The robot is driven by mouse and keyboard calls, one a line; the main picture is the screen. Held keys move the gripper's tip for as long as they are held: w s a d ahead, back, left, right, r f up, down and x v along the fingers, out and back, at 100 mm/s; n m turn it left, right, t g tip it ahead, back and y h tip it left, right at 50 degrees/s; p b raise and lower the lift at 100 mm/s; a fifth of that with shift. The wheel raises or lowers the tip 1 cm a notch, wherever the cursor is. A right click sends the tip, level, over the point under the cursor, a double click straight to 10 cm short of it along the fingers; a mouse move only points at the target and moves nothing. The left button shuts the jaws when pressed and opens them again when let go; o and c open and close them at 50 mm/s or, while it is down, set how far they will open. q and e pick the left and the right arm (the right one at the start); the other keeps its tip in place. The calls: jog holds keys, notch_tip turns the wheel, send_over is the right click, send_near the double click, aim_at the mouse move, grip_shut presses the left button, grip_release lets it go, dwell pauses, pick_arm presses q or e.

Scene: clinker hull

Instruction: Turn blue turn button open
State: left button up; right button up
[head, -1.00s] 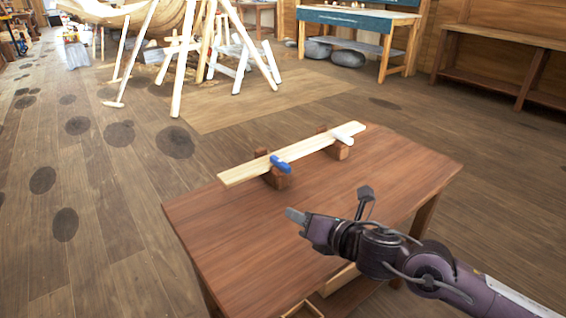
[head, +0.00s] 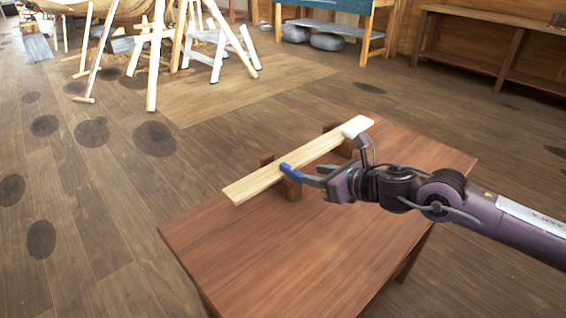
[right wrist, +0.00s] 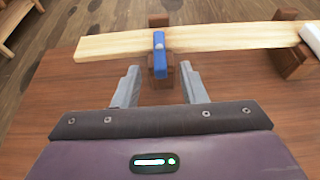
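The blue turn button (head: 290,173) lies across the near edge of a pale plank (head: 262,180), over a dark wooden block (head: 292,190). In the right wrist view the blue turn button (right wrist: 159,52) points lengthwise toward my gripper, crossing the plank. My right gripper (head: 308,181) is close to its near end. In the right wrist view the right gripper's fingers (right wrist: 160,84) are spread apart, with the button's block ahead between them, and nothing is held. A white turn button (head: 356,126) sits at the plank's far end. My left gripper is not in view.
The plank rests on two blocks on a brown wooden table (head: 235,245); the near tabletop is clear. A second block (right wrist: 290,62) stands near the white button. Trestles and a boat hull stand far behind.

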aim_at(295, 171)
jog(key=x, duration=0.7)
jog(key=shift+w+a, duration=0.2)
grip_shut()
